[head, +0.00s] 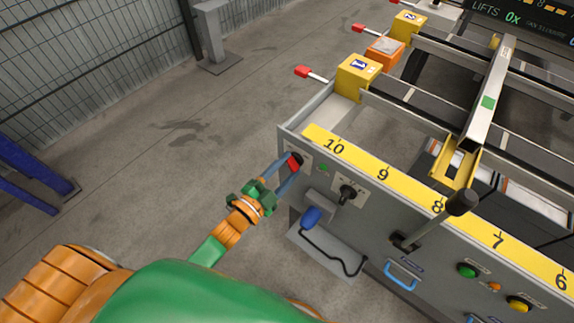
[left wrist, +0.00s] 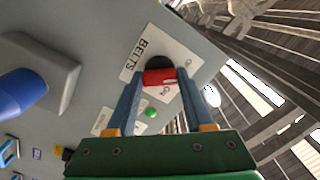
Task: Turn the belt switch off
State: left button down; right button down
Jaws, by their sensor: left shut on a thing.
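The belt switch (left wrist: 160,76) is a red knob on a black round base, on a white plate lettered BELTS (left wrist: 140,50). The word ON shows close beside the knob, and a white mark is on the knob's face. A green lamp (left wrist: 151,112) is below it. In the head view the red knob (head: 295,161) is at the left end of the grey panel. My left gripper (head: 288,166) reaches it from the left, its two blue fingers shut on either side of the knob. My right gripper is out of view.
Right of the switch on the panel are a black rotary knob (head: 347,193), a blue handle (head: 311,217) on a grey box, a black-knobbed lever (head: 462,202) and a green button (head: 467,270). A yellow numbered scale (head: 383,174) runs along the top edge.

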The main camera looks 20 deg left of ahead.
pick_arm(q)
jog(key=shift+n, duration=0.5)
dwell(0.3)
jog(key=shift+c, duration=1.4)
grip_release()
jog(key=v, duration=0.7)
jog(key=shift+p, duration=0.3)
